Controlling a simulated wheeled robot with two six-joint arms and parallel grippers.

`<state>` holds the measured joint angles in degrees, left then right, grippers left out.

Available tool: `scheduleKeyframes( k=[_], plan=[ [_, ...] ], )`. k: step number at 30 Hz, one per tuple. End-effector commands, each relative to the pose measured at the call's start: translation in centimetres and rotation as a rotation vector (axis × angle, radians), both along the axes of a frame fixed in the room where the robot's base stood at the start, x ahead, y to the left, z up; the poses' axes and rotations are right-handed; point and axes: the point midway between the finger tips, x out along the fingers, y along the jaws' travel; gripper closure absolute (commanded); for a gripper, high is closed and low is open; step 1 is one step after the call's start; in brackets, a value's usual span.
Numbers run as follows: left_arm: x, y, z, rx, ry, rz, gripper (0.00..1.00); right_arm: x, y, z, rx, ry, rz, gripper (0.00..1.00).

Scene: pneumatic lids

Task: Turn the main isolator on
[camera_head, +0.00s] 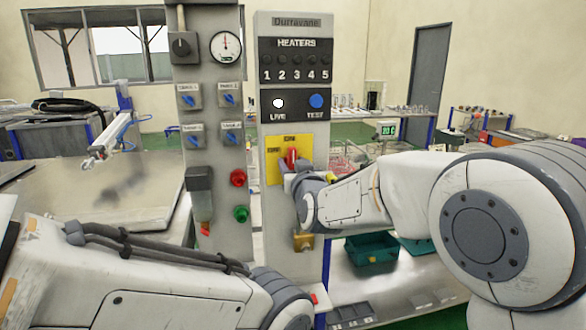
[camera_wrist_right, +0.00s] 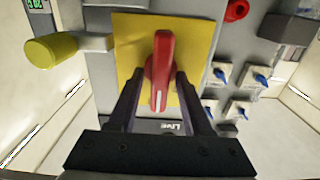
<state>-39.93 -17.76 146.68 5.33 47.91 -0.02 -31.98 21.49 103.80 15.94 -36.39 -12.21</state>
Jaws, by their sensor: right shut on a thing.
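The main isolator has a yellow plate (camera_head: 275,172) on the front of the right grey panel, with a red rotary handle (camera_head: 291,155). My right gripper (camera_head: 291,168) reaches in from the right and covers the handle's lower part. In the right wrist view the red handle (camera_wrist_right: 161,62) shows between the two dark fingers of my right gripper (camera_wrist_right: 158,80), shut on it, its white line pointing down the picture. My left gripper is out of view.
A white lamp (camera_head: 278,103) marked LIVE and a blue TEST button (camera_head: 316,101) sit above the isolator. The left panel carries several blue switches, a gauge (camera_head: 226,47), and red and green buttons. A yellow cylinder (camera_wrist_right: 52,50) sticks out beside the plate. A teal crate (camera_head: 371,249) stands right.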

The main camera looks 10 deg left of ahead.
Motion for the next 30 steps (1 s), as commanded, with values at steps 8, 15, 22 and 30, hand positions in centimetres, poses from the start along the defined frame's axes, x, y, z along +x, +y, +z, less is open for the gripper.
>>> scheduleKeyframes(
  k=[8,15,22,30],
  plan=[
    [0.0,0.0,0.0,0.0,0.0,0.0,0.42,0.0,0.0,-0.2,0.003,0.006,-0.001,1.0],
    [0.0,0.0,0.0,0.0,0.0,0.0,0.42,0.0,0.0,-0.1,0.003,0.004,-0.001,0.45],
    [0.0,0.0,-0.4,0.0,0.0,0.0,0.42,-0.8,-0.3,-0.1,0.003,0.001,0.0,0.45],
    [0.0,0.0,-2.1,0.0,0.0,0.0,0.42,-5.5,-2.2,-0.2,0.003,0.001,0.001,0.45]
  ],
)
